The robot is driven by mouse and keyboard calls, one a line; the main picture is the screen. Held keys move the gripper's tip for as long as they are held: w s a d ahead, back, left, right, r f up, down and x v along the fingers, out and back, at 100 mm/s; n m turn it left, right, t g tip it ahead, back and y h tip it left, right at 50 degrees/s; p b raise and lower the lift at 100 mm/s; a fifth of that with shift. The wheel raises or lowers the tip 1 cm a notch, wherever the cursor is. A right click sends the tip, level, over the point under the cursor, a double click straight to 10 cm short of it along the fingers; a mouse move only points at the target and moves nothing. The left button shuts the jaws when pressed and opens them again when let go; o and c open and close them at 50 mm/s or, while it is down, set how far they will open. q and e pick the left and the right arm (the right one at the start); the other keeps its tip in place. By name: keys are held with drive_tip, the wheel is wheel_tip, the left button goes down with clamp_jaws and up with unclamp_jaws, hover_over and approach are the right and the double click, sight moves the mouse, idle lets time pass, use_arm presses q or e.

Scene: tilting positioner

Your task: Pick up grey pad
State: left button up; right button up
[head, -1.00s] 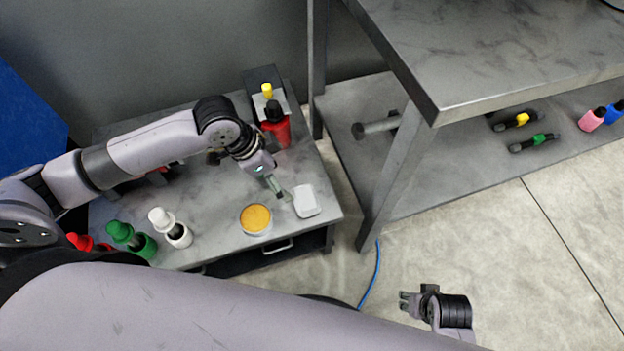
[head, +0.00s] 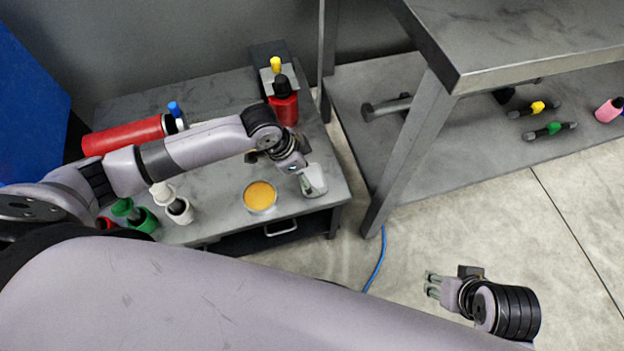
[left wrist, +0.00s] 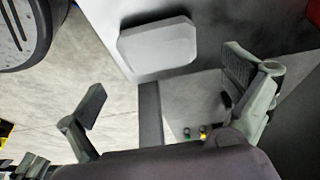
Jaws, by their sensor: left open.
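The grey pad (head: 316,180) is a pale, flat block with cut corners near the right end of the low grey table (head: 225,215). It also shows in the left wrist view (left wrist: 158,47), lying ahead of the fingertips. My left gripper (head: 304,182) is over the pad's left part in the head view and hides some of it. In the left wrist view my left gripper (left wrist: 167,82) has its fingers wide apart with nothing between them. I cannot tell whether they touch the pad. My right gripper (head: 432,285) is over the floor, its fingers apart and empty.
A round orange-topped tin (head: 260,196) stands left of the pad. A red bottle (head: 284,104) stands behind, and a red cylinder (head: 125,135) lies at the back left. White (head: 175,205) and green bottles stand front left. A taller bench's leg (head: 408,150) rises to the right.

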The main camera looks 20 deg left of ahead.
sight(312, 177)
use_arm(q)
drive_tip(key=x, duration=0.2)
drive_tip(key=b+x, duration=0.1)
drive_tip(key=x, duration=0.1)
drive_tip(key=shift+s+a+f+b, duration=0.1)
drive_tip(key=shift+a+f+b, duration=0.1)
drive_tip(key=shift+b, duration=0.1)
drive_tip(key=shift+d+f, duration=0.1)
drive_tip(key=shift+f, duration=0.15)
drive_tip(key=c, duration=1.4)
drive_tip(key=shift+r, duration=0.15)
